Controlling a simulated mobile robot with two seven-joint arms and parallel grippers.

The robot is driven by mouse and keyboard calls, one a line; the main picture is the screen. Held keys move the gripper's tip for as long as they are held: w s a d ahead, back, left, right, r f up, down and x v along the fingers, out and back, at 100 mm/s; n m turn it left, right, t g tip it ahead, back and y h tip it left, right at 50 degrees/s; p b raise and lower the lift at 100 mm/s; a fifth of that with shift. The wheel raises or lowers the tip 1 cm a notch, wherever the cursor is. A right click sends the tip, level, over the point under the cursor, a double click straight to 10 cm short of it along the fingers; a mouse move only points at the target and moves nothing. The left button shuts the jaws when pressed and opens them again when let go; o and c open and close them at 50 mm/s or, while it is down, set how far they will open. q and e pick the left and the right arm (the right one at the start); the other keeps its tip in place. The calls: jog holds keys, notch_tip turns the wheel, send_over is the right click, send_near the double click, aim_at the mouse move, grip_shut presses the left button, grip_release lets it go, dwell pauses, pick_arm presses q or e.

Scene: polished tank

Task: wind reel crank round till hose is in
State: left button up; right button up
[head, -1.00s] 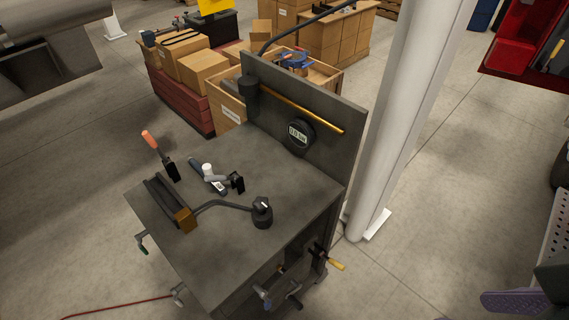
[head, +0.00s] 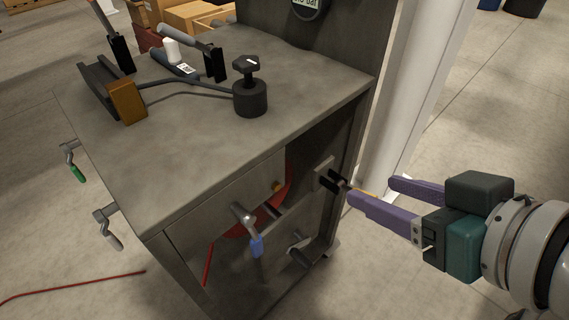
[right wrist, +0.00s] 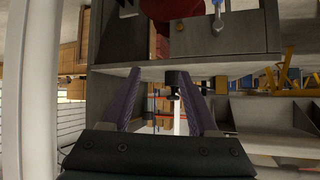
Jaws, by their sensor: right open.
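A red reel (head: 272,213) shows inside the dark open-fronted bay of the metal bench (head: 205,130). A crank with a black arm (head: 335,182) and thin yellow handle (head: 367,193) sticks out from a plate at the bay's right side. My right gripper (head: 371,189) comes in from the right, open, its purple fingers around the yellow handle's end, partly hiding it; I cannot tell if they touch. In the right wrist view, a dark knob-like part (right wrist: 177,78) lies between the spread fingers. Red hose (head: 75,286) lies on the floor at left. My left gripper is out of view.
A blue-handled lever (head: 256,243) and a dark handle (head: 300,249) stick out at the bench front. Green-handled (head: 76,170) and grey (head: 109,230) cranks project at left. A white column (head: 405,105) stands behind the right side. Floor at lower right is clear.

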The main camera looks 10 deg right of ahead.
notch_tip(320, 180, down, 23)
jog(key=w+t+y+b, duration=0.3)
jog(key=b, duration=1.9)
jog(key=n+t+y+b, duration=0.15)
jog(key=y+b, duration=0.25)
jog(key=b, duration=1.5)
send_near(311, 268)
jog(key=x, duration=0.3)
jog(key=shift+n+g, duration=0.25)
jog(key=b+x, duration=0.3)
jog(key=x, duration=0.6)
jog(key=shift+b, duration=0.35)
jog(key=shift+w+a+r, duration=0.1)
jog(key=shift+w+a, duration=0.1)
jog(key=shift+w, duration=0.15)
grip_shut()
